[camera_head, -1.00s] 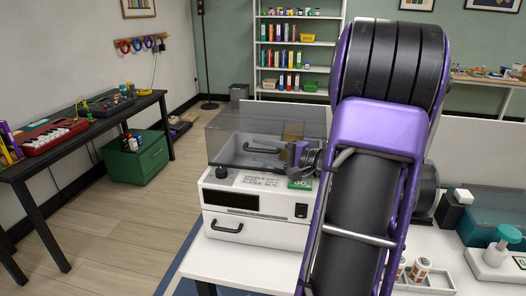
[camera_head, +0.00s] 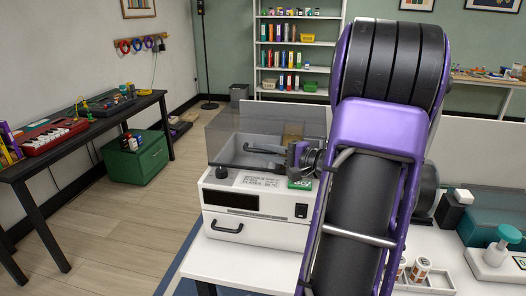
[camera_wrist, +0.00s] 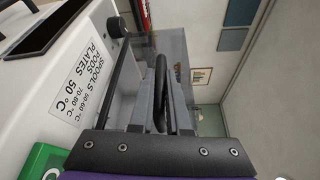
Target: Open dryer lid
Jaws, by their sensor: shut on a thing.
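The dryer (camera_head: 222,198) is a white box with a dark display, a front handle and a label, standing on the left end of the white table. Its smoky clear lid (camera_head: 232,122) is at the top and back; I cannot tell how far it is raised. My gripper (camera_head: 286,153) reaches in from the right above the dryer top. In the wrist view its two grey fingers are closed around the dark curved lid handle (camera_wrist: 161,75). The handle also shows in the head view (camera_head: 262,151). My arm hides the dryer's right side.

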